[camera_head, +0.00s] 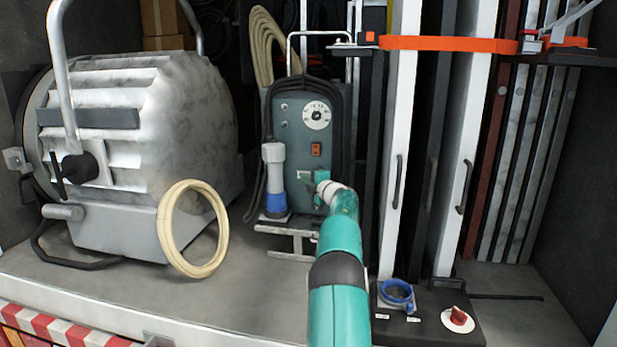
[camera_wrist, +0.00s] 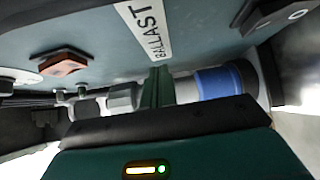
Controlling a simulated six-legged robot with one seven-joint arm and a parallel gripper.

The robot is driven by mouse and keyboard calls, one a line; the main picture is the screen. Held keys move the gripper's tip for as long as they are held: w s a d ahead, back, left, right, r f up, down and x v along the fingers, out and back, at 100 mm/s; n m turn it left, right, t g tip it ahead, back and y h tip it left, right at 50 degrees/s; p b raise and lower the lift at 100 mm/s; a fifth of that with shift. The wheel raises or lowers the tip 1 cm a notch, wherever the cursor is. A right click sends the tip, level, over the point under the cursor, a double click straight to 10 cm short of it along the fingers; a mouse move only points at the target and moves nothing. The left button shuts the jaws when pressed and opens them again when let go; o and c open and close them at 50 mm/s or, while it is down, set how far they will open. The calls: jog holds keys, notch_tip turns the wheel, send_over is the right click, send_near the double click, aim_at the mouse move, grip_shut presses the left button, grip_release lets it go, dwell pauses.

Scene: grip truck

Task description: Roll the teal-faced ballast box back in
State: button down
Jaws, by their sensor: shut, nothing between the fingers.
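The ballast box (camera_head: 292,140) stands upright on the grey truck floor, with a teal face, a dial and an orange switch. A metal frame (camera_head: 290,232) shows at its foot. Its face fills the upper part of the wrist view (camera_wrist: 200,50), with a "BALLAST" label. A white and blue plug (camera_head: 273,178) hangs at the face's left side; it also shows in the wrist view (camera_wrist: 225,82). My gripper (camera_head: 321,188) is shut and empty at the lower right of the face. Its green fingers (camera_wrist: 157,88) show in the wrist view; I cannot tell whether they touch the face.
A large silver lamp (camera_head: 150,140) and a cream cable coil (camera_head: 193,229) stand left of the box. White panels (camera_head: 398,130), held by an orange strap (camera_head: 445,43), stand close on its right. A black block with a blue socket (camera_head: 397,293) and red knob (camera_head: 458,317) sits front right.

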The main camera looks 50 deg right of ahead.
jog(key=s+a+r, duration=0.6)
jog(key=s+a, duration=0.2)
jog(key=shift+s+a+r, duration=0.25)
jog(key=shift+a+r, duration=0.1)
jog(key=shift+r, duration=0.05)
dwell(0.5)
